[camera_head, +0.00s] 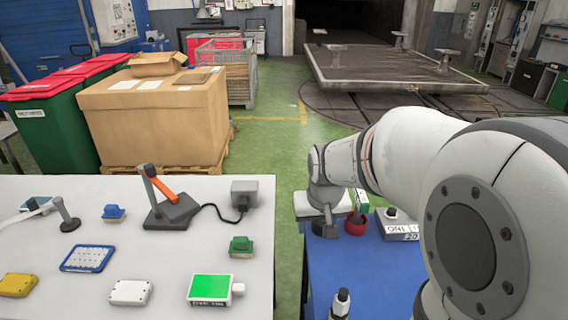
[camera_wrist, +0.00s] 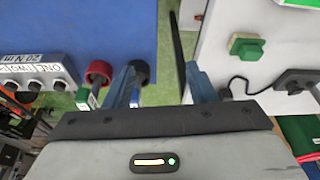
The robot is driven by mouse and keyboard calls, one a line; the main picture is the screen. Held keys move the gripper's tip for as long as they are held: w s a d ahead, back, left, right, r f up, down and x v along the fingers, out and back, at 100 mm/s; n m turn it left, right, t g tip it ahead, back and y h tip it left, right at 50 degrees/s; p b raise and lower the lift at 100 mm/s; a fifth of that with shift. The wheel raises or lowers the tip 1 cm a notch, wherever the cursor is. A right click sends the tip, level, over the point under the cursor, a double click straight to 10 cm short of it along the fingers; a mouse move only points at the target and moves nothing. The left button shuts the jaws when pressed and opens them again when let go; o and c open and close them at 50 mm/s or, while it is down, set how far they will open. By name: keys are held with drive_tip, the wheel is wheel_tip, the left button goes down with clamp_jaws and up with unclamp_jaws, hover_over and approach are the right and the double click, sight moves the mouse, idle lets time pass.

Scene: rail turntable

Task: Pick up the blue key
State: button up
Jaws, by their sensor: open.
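A small blue piece (camera_head: 114,213), which looks like the blue key, sits on the white table (camera_head: 150,200) at the left in the head view. It stands between a blue-framed panel and a lamp-like stand. I do not see it in the wrist view. My gripper (camera_wrist: 159,78) is open, with nothing between its two blue-grey fingers. It is over the blue table's edge and the gap beside the white table, well to the right of the blue piece.
A similar green piece (camera_head: 240,247), a green-screened device (camera_head: 210,288), a blue-framed panel (camera_head: 87,258), white block (camera_head: 131,292) and yellow block (camera_head: 17,285) lie on the white table. The stand (camera_head: 175,210) has a cable. A red ring (camera_wrist: 100,72) and knobbed box (camera_wrist: 40,72) are near my gripper.

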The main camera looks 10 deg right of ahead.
drive_tip(key=shift+m+t+h, duration=0.3)
drive_tip(key=shift+m+t, duration=0.2)
drive_tip(key=shift+m, duration=0.1)
drive_tip(key=w+d+f+p, duration=0.1)
drive_tip(key=w+d, duration=0.1)
drive_tip(key=w, duration=0.3)
drive_tip(key=w+d+f+p, duration=0.1)
drive_tip(key=w+d, duration=0.2)
drive_tip(key=w, duration=0.2)
drive_tip(key=w+d+f+p, duration=0.1)
drive_tip(key=w+d+p, duration=0.1)
drive_tip(key=w, duration=0.3)
drive_tip(key=shift+w+d, duration=0.15)
drive_tip(key=shift+d, duration=0.25)
drive_tip(key=shift+w+d+f, duration=0.25)
drive_tip(key=shift+w+f, duration=0.15)
drive_tip(key=shift+f, duration=0.1)
drive_tip(key=shift+d+p+x, duration=0.2)
drive_tip(key=shift+p+x, duration=1.1)
drive_tip(key=shift+x, duration=2.3)
drive_tip(key=shift+w+r, duration=0.1)
drive_tip(key=shift+w, duration=0.05)
drive_tip(key=shift+c, duration=0.3)
clamp_jaws()
